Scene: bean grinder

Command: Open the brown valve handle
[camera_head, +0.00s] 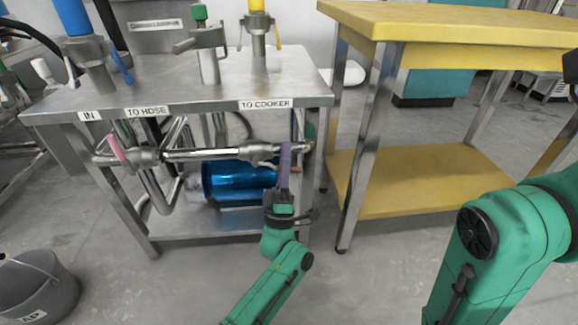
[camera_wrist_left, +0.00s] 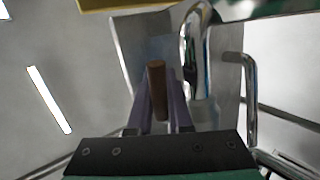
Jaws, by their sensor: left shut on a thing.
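The brown valve handle (camera_wrist_left: 157,88) shows in the left wrist view between the two purple fingers of my left gripper (camera_wrist_left: 160,108). In the head view my left gripper (camera_head: 285,155) reaches up to the right end of the horizontal pipe (camera_head: 210,154), under the TO COOKER label. Its fingers are shut on the brown handle, and only a small brown bit (camera_head: 296,169) shows beside them there. The rest of the handle is hidden by the fingers. My right arm shows at the right of the head view, but its gripper does not.
The pipe runs below the front edge of a steel table (camera_head: 150,87). A pink handle (camera_head: 117,147) is at its left end. A blue cylinder (camera_head: 238,180) lies behind it. A yellow-topped table (camera_head: 450,22) stands to the right. A grey bucket (camera_head: 40,290) is at lower left.

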